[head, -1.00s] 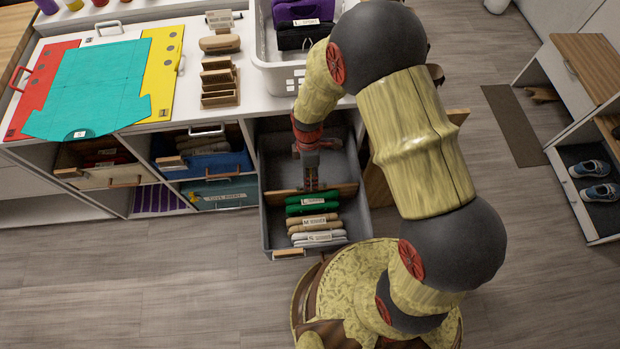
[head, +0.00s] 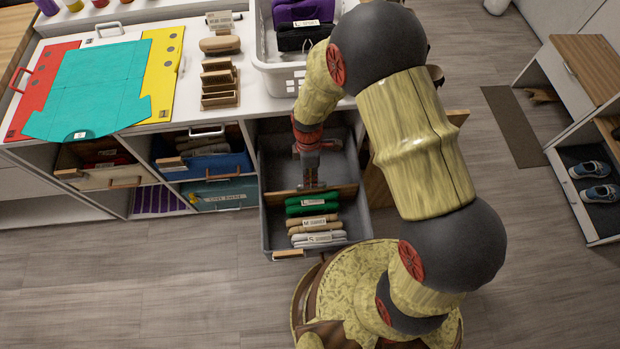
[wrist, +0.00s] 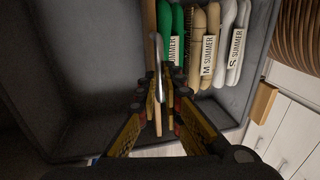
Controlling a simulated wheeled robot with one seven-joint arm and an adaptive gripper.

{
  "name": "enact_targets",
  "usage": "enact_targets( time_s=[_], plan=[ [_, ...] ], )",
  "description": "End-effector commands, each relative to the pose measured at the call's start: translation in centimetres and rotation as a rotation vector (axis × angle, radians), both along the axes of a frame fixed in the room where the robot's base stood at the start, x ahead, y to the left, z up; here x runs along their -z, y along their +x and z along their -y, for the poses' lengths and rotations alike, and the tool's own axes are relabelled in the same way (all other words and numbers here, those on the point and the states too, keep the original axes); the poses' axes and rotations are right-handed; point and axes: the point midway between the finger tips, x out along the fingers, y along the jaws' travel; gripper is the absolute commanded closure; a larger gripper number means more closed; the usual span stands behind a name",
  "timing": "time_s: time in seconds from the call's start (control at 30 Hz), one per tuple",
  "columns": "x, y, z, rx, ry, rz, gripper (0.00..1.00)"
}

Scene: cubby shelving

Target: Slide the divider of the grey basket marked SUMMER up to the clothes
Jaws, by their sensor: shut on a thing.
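The grey basket (head: 272,165) is pulled out of the shelving below the counter. Its wooden divider (head: 342,191) stands across the inside; it also shows in the wrist view (wrist: 148,25). The clothes stand in a row on the front side of the divider: green (head: 300,209), tan (head: 297,225) and pale grey (head: 300,241), with SUMMER labels. The green clothes are right beside the divider; I cannot tell whether they touch. My gripper (head: 310,184) reaches down into the basket and is shut on the divider; its fingers (wrist: 158,104) hide part of it in the wrist view.
The basket's rear part behind the divider is empty. A blue basket (head: 222,164) and a cream basket (head: 95,178) sit in cubbies to the left. A white basket (head: 272,77) and a teal folding board (head: 95,95) are on the counter. Shoes (head: 597,193) stand in the right shelving.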

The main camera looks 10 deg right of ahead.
Motion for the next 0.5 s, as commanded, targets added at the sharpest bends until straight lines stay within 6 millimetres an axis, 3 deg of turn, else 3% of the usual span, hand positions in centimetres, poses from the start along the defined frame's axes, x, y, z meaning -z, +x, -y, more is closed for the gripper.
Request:
enact_targets(
  time_s=[0.5],
  plan=[
    [-0.2,-0.62,-0.02,0.0,0.0,-0.002,1.0]
  ],
)
